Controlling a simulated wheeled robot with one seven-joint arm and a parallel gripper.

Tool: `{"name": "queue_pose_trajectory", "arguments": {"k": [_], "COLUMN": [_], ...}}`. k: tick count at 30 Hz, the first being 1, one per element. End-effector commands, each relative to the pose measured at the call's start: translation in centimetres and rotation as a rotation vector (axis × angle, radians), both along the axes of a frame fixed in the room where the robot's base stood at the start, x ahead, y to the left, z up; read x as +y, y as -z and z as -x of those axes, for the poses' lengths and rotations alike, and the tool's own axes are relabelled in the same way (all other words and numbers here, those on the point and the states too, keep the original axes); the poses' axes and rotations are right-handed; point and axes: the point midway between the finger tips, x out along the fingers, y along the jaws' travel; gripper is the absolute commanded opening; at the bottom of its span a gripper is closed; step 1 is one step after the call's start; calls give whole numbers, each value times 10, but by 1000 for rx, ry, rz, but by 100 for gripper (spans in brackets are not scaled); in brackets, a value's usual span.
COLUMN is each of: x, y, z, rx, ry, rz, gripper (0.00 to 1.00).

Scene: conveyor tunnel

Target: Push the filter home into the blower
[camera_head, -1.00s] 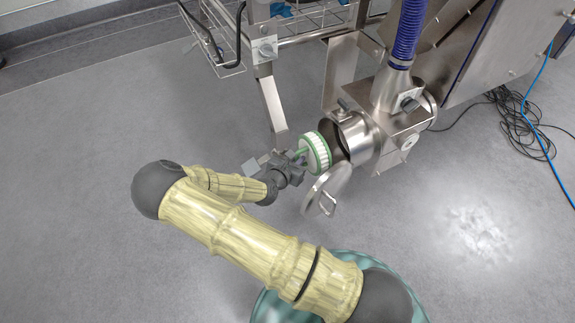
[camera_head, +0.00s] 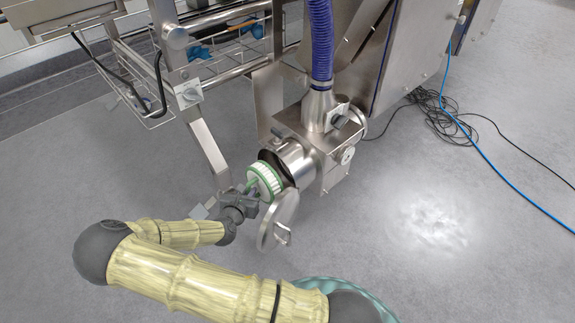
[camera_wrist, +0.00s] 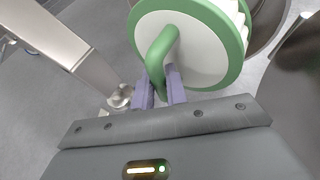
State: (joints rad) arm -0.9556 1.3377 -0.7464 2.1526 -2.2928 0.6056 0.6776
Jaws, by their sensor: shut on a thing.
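The filter (camera_head: 265,181) is a white pleated cylinder with green rims and a green loop handle. It is close in front of the blower's round opening, and seems to be outside it or only at its mouth. The blower (camera_head: 318,150) is a steel housing with a short round barrel (camera_head: 297,161). Its round lid (camera_head: 277,221) hangs open in front, below the opening. My gripper (camera_head: 246,196) is shut on the filter's handle. In the wrist view the fingers (camera_wrist: 159,90) pinch the green handle (camera_wrist: 160,55), and the filter's white end face (camera_wrist: 192,42) fills the top.
A steel frame leg (camera_head: 209,155) stands just left of the filter and my gripper. A blue hose (camera_head: 321,40) rises from the blower. Wire baskets (camera_head: 225,48) are behind. Cables (camera_head: 437,120) lie on the floor at right; the front-right floor is clear.

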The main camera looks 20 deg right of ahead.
Motion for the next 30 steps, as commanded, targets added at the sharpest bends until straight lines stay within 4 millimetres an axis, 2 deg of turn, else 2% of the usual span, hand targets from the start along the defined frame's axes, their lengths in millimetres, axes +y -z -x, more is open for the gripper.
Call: {"name": "queue_pose_trajectory", "arguments": {"k": [7, 11, 14, 21, 30], "x": [0, -2, -5, -16, -30], "y": [-1, -13, -31, -92, -153], "z": [0, 0, 2, 9, 19], "rx": [-2, -6, -9, -25, -37], "ry": [0, 8, 23, 78, 142], "rz": [1, -1, -1, -2, 3], "gripper": [0, 0, 0, 0, 0]}}
